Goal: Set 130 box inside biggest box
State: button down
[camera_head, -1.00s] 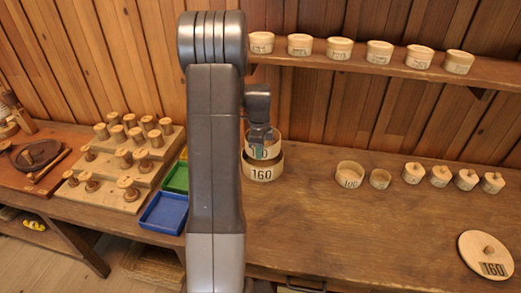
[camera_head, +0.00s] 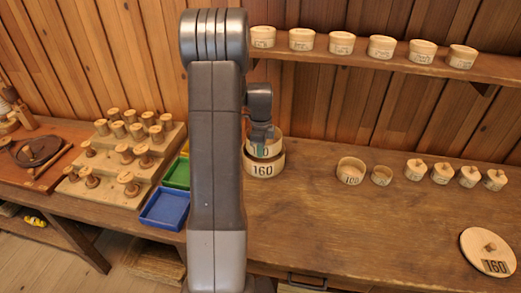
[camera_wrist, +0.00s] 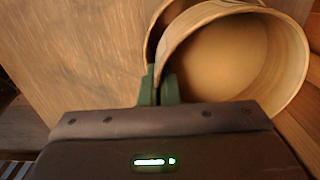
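The 130 box (camera_head: 275,149) is a round, pale wooden box without a lid. My gripper (camera_head: 261,137) has its fingers on either side of the box wall. In the wrist view, the green fingertips (camera_wrist: 159,88) pinch the rim of the open, empty 130 box (camera_wrist: 232,52). The 160 box (camera_head: 263,171), the widest box, stands on the bench directly below. The 130 box overlaps its back rim in the head view; I cannot tell whether its base is inside. In the wrist view, part of the 160 box's rim (camera_wrist: 152,38) shows behind the 130 box.
An open 100 box (camera_head: 352,171) and a smaller open box (camera_head: 381,175) stand to the right. Several small lidded boxes (camera_head: 441,173) and the 160 lid (camera_head: 487,251) lie farther right. More boxes line the shelf (camera_head: 382,60). Spools and coloured trays (camera_head: 165,209) are left.

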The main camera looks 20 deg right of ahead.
jog(key=shift+f, duration=0.15)
jog(key=shift+f+b, duration=0.3)
jog(key=shift+b, duration=0.05)
jog(key=shift+f+b, duration=0.45)
dwell(1.0)
jog(key=c, duration=1.2)
grip_release()
jog(key=shift+r, duration=0.15)
jog(key=shift+r+p, duration=0.5)
jog(key=shift+r, duration=0.15)
